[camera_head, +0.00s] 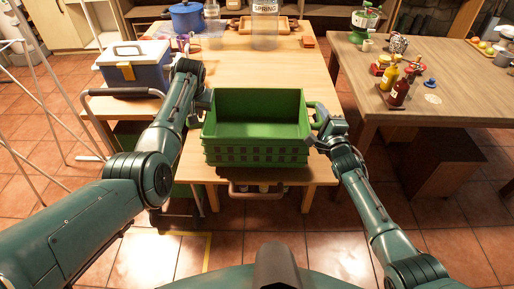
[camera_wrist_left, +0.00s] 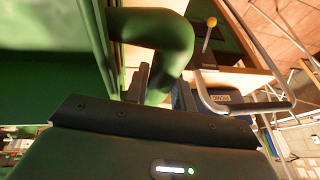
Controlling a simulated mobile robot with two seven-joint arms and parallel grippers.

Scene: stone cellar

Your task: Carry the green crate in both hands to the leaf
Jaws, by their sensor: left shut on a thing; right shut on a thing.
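The green crate (camera_head: 255,152) is upright over the near end of the light wooden table (camera_head: 270,65), and looks empty. I cannot tell whether its base touches the wood. My left gripper (camera_head: 206,105) is shut on the handle at its left end. In the left wrist view a green handle loop (camera_wrist_left: 172,38) stands out from the crate wall (camera_wrist_left: 50,75), with a dark finger (camera_wrist_left: 140,85) against it. My right gripper (camera_head: 316,118) is shut on the handle at its right end. Which part is the leaf is not clear; bare wood (camera_head: 310,172) shows below the crate.
A blue and white cool box (camera_head: 137,68) stands at the table's left edge, near my left arm. A blue pot (camera_head: 187,18) and a wooden tray (camera_head: 283,24) are farther back. A second table (camera_head: 455,85) with bottles (camera_head: 400,92) is at right, across a floor gap.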

